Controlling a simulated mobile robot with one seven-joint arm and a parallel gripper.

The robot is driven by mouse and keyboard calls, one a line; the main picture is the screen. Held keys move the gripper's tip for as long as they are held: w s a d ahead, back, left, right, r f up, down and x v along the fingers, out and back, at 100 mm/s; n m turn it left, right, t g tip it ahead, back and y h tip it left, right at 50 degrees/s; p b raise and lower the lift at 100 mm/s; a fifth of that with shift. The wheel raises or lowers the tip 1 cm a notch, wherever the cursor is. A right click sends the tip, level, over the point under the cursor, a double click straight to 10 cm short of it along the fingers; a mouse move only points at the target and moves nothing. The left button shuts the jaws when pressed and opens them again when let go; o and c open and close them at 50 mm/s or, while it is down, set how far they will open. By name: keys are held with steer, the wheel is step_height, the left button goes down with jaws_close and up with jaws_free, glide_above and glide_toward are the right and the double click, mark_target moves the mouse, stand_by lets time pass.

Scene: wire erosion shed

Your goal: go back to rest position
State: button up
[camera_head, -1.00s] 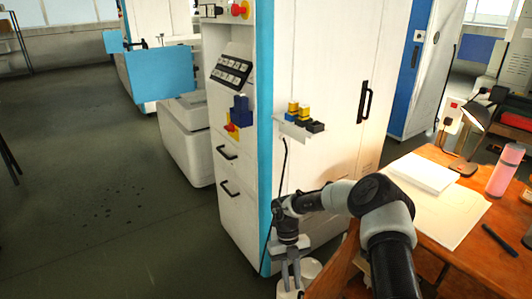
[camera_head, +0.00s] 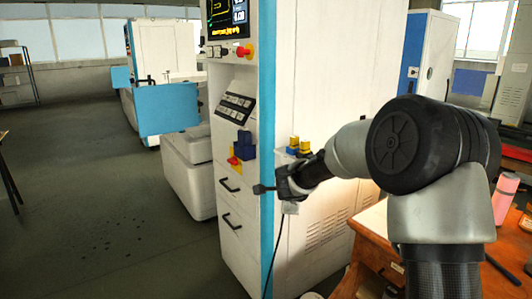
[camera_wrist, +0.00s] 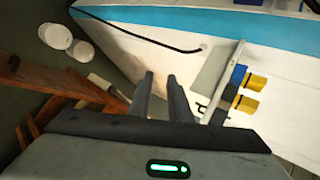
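My gripper (camera_head: 262,188) is held up in front of the white and light-blue machine cabinet (camera_head: 330,100), with its fingers toward the left in the head view. The arm is bent and covers part of the cabinet and the desk. In the wrist view my gripper (camera_wrist: 160,78) shows two dark fingers with a clear gap between them. Nothing is held in that gap.
Yellow and blue blocks (camera_head: 299,145) are on the cabinet's side, close behind my gripper. They show at right in the wrist view (camera_wrist: 248,92). A wooden desk (camera_head: 372,240) with a pink bottle (camera_head: 505,195) stands at right. Open floor (camera_head: 100,220) lies left.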

steer(key=s+a+r+n+y, duration=0.2)
steer(key=s+a+r+n, duration=0.1)
steer(key=s+r+n, duration=0.4)
steer(key=s+a+r+n+y, duration=0.25)
steer(key=s+r+n, duration=0.25)
steer(key=s+r, duration=0.25)
steer(key=s+d+f+n+g+h+p, duration=0.1)
steer(key=s+d+n+g, duration=0.2)
steer(key=s, duration=0.7)
steer(key=s+d+f+n+h, duration=0.15)
steer(key=s+d, duration=0.35)
steer(key=s, duration=0.5)
steer(key=s+d+f+n+g+h+p, duration=0.1)
steer(key=s+d+f+n+g, duration=0.2)
steer(key=s, duration=0.7)
step_height(320, 180, up, 21)
steer(key=t+p, duration=0.1)
steer(key=p, duration=1.8)
steer(key=shift+d+f, duration=0.15)
steer(key=shift+f, duration=0.05)
steer(key=shift+w+d, duration=0.1)
